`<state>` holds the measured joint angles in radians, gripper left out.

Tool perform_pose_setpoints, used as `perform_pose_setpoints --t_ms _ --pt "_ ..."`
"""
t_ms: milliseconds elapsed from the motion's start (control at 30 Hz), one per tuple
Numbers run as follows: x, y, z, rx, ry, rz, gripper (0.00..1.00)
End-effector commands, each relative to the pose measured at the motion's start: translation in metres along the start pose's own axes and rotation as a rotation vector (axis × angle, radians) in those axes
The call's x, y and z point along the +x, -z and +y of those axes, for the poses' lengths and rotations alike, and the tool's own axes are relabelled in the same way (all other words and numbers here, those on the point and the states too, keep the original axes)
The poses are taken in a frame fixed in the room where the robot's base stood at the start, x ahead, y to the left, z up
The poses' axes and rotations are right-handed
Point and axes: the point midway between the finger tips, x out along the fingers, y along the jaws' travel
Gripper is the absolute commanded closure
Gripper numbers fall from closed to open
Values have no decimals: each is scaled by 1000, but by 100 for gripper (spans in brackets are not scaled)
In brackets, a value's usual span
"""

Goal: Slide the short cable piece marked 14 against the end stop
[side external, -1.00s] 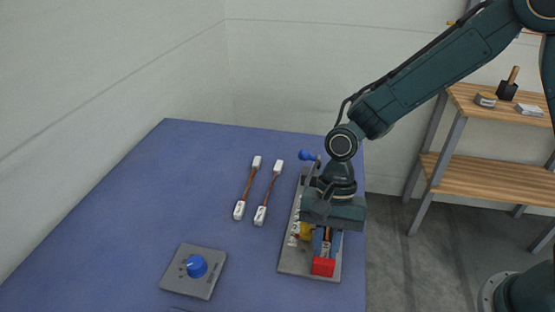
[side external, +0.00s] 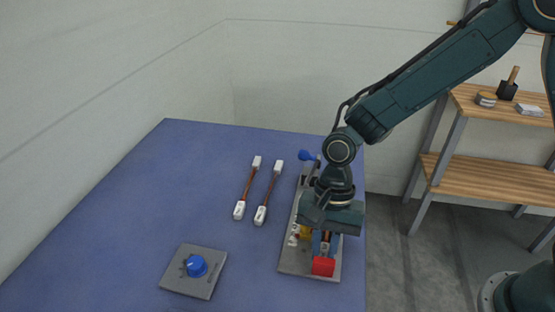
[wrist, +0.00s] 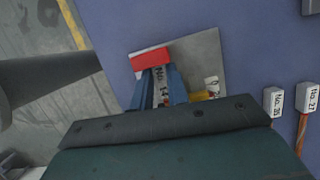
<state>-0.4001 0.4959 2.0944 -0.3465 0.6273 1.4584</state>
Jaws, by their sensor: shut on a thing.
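The short cable piece marked 14 (wrist: 162,86) has a white label reading No. 14 and sits between my blue fingers. My gripper (wrist: 163,85) is shut on it, low over the grey plate. In the side external view my gripper (side external: 325,246) is at the near part of the plate, its fingers pointing down. The red end stop block (side external: 323,266) stands at the plate's near end; in the wrist view the red block (wrist: 150,60) lies just beyond the label. The label's end is at or very close to the block; I cannot tell whether they touch. My gripper hides the cable's other end.
The grey plate (side external: 294,262) also carries a yellow part (side external: 304,232) and a blue-knobbed lever (side external: 308,155). Two longer cable pieces (side external: 246,188) (side external: 268,192) with white ends lie left of it. A blue knob panel (side external: 196,268) is at front left. The blue table between is clear.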

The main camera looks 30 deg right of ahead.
Motion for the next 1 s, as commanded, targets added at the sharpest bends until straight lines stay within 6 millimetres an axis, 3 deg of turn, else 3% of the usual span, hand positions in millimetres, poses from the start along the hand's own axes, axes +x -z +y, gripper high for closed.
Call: perform_pose_setpoints --t_ms 33,200,233,333,767,1000 --pt "9 -35 6 -76 -22 -104 100" --pt "9 -35 6 -76 -23 -105 100" --pt "9 -35 6 -76 -23 -105 78" --pt "9 -35 7 -77 -26 -105 59" --pt "5 -34 7 -75 -29 -102 59" --pt "-18 -30 5 -68 -17 -85 59"
